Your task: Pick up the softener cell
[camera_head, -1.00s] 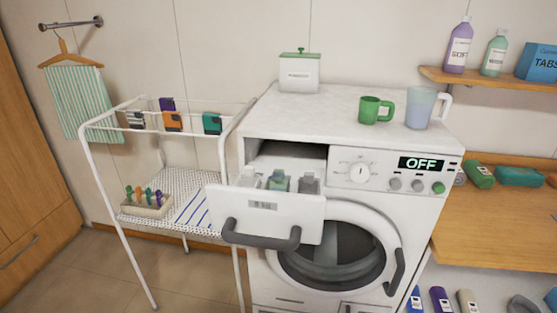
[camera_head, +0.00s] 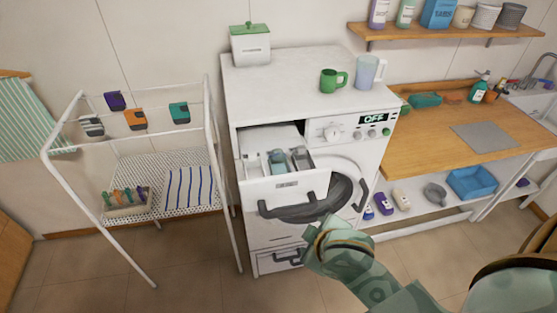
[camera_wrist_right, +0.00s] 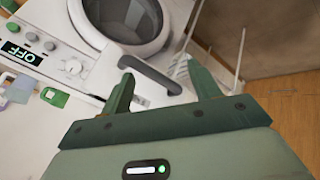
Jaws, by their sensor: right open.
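The washing machine's drawer (camera_head: 284,185) is pulled out. Several small cells stand in it: a teal one (camera_head: 278,160), a grey one (camera_head: 300,157) and a paler one at the left. I cannot tell which is the softener cell, as no labels are readable. My right gripper (camera_head: 314,236) is in front of the machine, below and right of the drawer, apart from the cells. In the right wrist view, the right gripper (camera_wrist_right: 162,84) is open and empty, with the drawer handle (camera_wrist_right: 138,68) beyond its fingers. The cells are not visible there. My left gripper is out of view.
The washing machine (camera_head: 290,85) has a green mug (camera_head: 332,80) and a pale pitcher (camera_head: 369,72) on top. A white drying rack (camera_head: 213,130) stands close to its left. A wooden counter (camera_head: 425,150) is at the right. Floor in front is clear.

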